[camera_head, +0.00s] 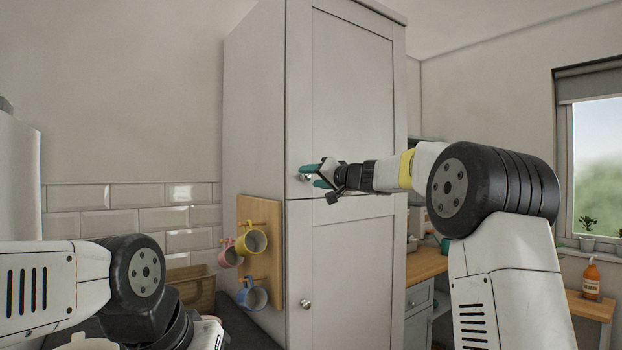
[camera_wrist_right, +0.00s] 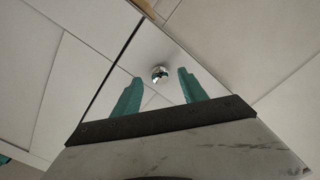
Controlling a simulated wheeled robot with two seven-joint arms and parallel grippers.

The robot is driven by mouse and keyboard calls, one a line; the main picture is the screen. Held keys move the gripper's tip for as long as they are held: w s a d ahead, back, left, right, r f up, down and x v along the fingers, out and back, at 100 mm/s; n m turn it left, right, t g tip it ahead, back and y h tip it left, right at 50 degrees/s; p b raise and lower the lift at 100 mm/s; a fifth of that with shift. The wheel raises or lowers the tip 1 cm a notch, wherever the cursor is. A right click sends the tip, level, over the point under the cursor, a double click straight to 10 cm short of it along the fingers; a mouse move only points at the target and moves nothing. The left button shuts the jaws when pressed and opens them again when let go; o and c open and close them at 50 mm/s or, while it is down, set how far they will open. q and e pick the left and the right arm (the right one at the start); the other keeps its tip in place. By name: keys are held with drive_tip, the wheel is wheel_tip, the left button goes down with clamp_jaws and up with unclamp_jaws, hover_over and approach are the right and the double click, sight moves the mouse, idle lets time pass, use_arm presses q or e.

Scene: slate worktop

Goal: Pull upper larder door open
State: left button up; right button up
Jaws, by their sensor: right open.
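The upper larder door (camera_head: 352,90) is a tall pale grey panel on the cupboard and looks shut. Its round metal knob (camera_wrist_right: 159,73) shows in the right wrist view beyond and between the two green fingertips. My right gripper (camera_head: 312,175) is at the door's lower left corner, open around or just short of the knob; I cannot tell if it touches. In the right wrist view my right gripper (camera_wrist_right: 156,88) has its fingers apart with nothing held. My left arm is at the lower left of the head view; its gripper fingers are not visible.
The lower larder door (camera_head: 345,270) has its own knob (camera_head: 306,304). A wooden mug rack (camera_head: 272,215) with several mugs hangs on the cupboard's left side. A wooden box (camera_head: 190,288) stands left of it. A wooden counter (camera_head: 427,264) and an orange bottle (camera_head: 591,280) are at the right.

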drive_tip(key=shift+w+a, duration=0.35)
drive_tip(key=shift+w, duration=0.1)
drive_tip(key=shift+c, duration=0.2)
clamp_jaws()
idle(1.0)
